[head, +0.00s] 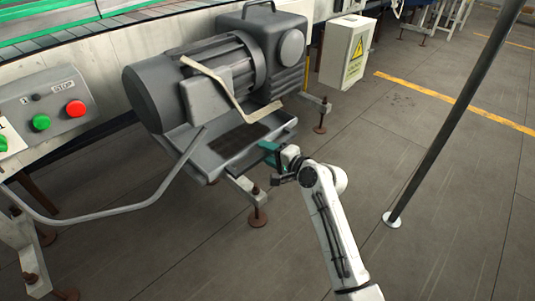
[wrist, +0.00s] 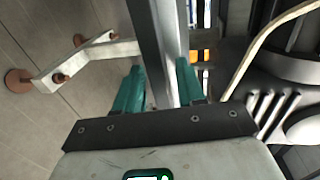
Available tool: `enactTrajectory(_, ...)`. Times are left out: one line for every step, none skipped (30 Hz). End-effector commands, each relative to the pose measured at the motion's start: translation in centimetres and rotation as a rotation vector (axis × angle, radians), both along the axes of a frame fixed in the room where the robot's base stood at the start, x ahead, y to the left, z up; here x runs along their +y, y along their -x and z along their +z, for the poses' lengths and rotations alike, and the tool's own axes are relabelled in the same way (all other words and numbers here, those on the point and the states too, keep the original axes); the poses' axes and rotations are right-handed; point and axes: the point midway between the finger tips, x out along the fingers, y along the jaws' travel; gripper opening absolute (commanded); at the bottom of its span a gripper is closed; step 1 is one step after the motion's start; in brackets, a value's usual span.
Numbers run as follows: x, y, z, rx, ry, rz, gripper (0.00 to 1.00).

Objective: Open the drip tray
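The drip tray (head: 208,162) is a grey, shallow tray with a dark grid inside. It sits below the grey motor unit in the head view, and its inside shows from above. My gripper (head: 268,151), with teal fingers, is at the tray's right front side. In the wrist view, the teal fingertips (wrist: 160,75) lie on either side of a long grey metal edge (wrist: 156,35), which looks like the tray's wall. The fingers are apart with this edge between them. I cannot tell whether they press on it.
The grey motor (head: 160,90) with a bent pale bar stands above the tray. A grey bent rail (head: 110,212) runs to the left. Metal feet (head: 257,217) stand beneath. A dark pole (head: 440,130) rises at right. The floor in front is clear.

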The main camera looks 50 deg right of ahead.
Motion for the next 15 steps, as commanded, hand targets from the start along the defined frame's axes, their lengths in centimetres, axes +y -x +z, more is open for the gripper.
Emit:
enactTrajectory(0.01, -0.1, -0.01, 0.0, 0.0, 0.0, 0.39)
enactTrajectory(0.01, -0.11, 0.0, 0.0, 0.0, 0.0, 0.39)
enactTrajectory(0.01, -0.12, 0.01, 0.0, 0.0, 0.0, 0.39)
enactTrajectory(0.02, -0.11, 0.01, 0.0, 0.0, 0.0, 0.39)
enactTrajectory(0.02, -0.11, 0.01, 0.0, 0.0, 0.0, 0.39)
enactTrajectory(0.02, -0.1, 0.01, 0.0, 0.0, 0.0, 0.39)
enactTrajectory(0.02, -0.1, 0.01, 0.0, 0.0, 0.0, 0.39)
enactTrajectory(0.02, -0.09, 0.01, 0.0, 0.0, 0.0, 0.38)
enactTrajectory(0.02, -0.09, 0.01, 0.0, 0.0, 0.0, 0.34)
enactTrajectory(0.01, -0.09, 0.01, 0.0, 0.0, 0.0, 0.31)
enactTrajectory(0.01, -0.08, 0.01, 0.0, 0.0, 0.0, 0.28)
enactTrajectory(0.01, -0.08, 0.01, 0.0, 0.0, 0.0, 0.25)
enactTrajectory(0.01, -0.08, 0.01, 0.0, 0.0, 0.0, 0.22)
enactTrajectory(0.01, -0.08, 0.01, 0.0, 0.0, 0.0, 0.19)
enactTrajectory(0.01, -0.08, 0.0, 0.0, 0.0, 0.0, 0.15)
